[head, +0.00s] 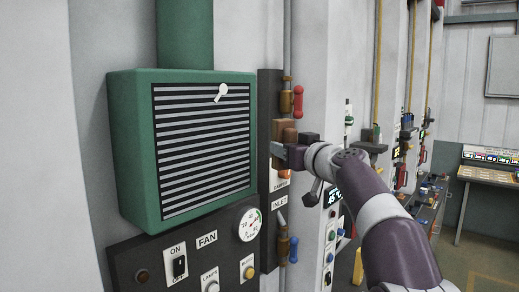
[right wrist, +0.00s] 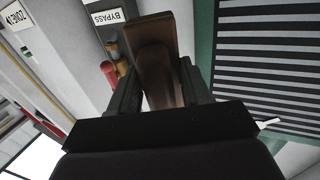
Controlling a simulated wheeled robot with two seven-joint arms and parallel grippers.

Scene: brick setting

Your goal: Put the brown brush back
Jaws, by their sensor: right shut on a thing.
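The brown brush (right wrist: 152,50) is between the two fingers of my right gripper (right wrist: 158,82) in the right wrist view. In the head view the brush (head: 284,128) shows as a small brown block at the end of my right arm, in front of the dark upright panel. My right gripper (head: 284,148) is shut on the brush, just right of the green vent box. How the brush's far end meets the panel is hidden. No clear place for the brush can be made out. My left gripper is not in view.
A green vent box (head: 130,150) with a white key-like piece (head: 221,92) on its slats stands to the left. A red-handled valve (head: 298,101) and a blue-handled valve (head: 293,250) are close by. A dark switch panel (head: 140,262) lies below. A console desk (head: 490,165) stands far right.

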